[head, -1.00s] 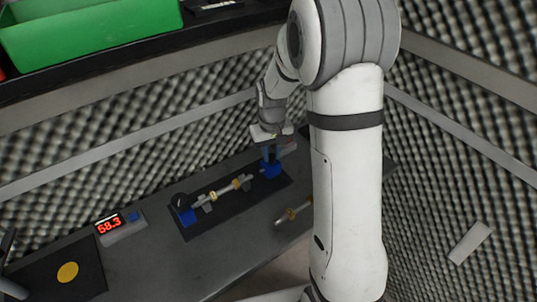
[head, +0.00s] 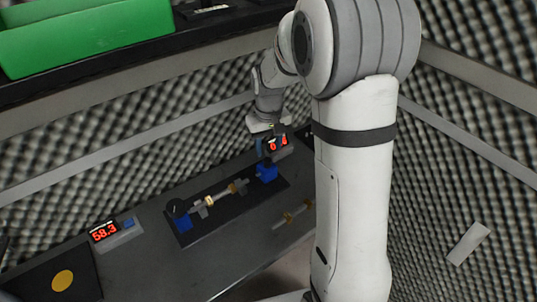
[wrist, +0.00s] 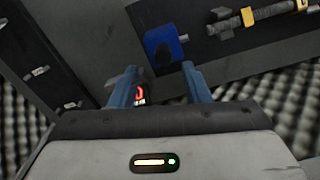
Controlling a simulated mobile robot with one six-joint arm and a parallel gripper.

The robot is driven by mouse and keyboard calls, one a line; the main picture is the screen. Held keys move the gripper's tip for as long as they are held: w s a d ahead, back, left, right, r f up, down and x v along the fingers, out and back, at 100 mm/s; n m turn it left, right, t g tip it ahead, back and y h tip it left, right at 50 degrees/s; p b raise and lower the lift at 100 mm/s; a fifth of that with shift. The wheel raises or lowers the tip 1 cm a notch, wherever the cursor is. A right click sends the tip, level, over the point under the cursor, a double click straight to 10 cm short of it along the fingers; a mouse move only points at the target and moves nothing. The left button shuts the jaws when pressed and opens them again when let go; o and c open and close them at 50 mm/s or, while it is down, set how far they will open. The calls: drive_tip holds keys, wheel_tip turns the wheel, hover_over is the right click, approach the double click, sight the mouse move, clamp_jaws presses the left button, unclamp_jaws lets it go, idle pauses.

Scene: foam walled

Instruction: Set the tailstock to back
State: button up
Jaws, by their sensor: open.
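The tailstock, a blue block (head: 266,172), stands at the right end of a dark base plate (head: 229,208) on the bench. A shaft with gold rings (head: 222,196) lies along the plate, with another blue block (head: 182,220) and a black knob at its left end. My gripper (head: 263,146) is just above and behind the tailstock. In the wrist view the tailstock (wrist: 163,48) shows just beyond the two blue fingers of my gripper (wrist: 160,70). The fingers are apart, with nothing seen held between them. I cannot tell whether a finger touches the block.
A red-digit display (head: 278,145) stands close beside my gripper. Another display (head: 104,231) reads 58.3 at the left. A second ringed shaft (head: 293,214) lies to the right. A green bin (head: 85,35) sits on the upper shelf. Foam walls enclose the bench.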

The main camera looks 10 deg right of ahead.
sight(269, 160)
drive_tip(key=shift+r, duration=1.7)
drive_tip(key=shift+s+r, duration=0.15)
drive_tip(key=shift+s, duration=0.05)
drive_tip(key=s+r+t, duration=0.1)
drive_tip(key=s+r, duration=0.2)
drive_tip(key=s, duration=0.8)
drive_tip(key=s+r+m+t, duration=0.1)
drive_tip(key=s+r+t, duration=0.1)
drive_tip(key=s, duration=0.9)
drive_tip(key=shift+d+r, duration=0.2)
drive_tip(key=shift+r, duration=0.35)
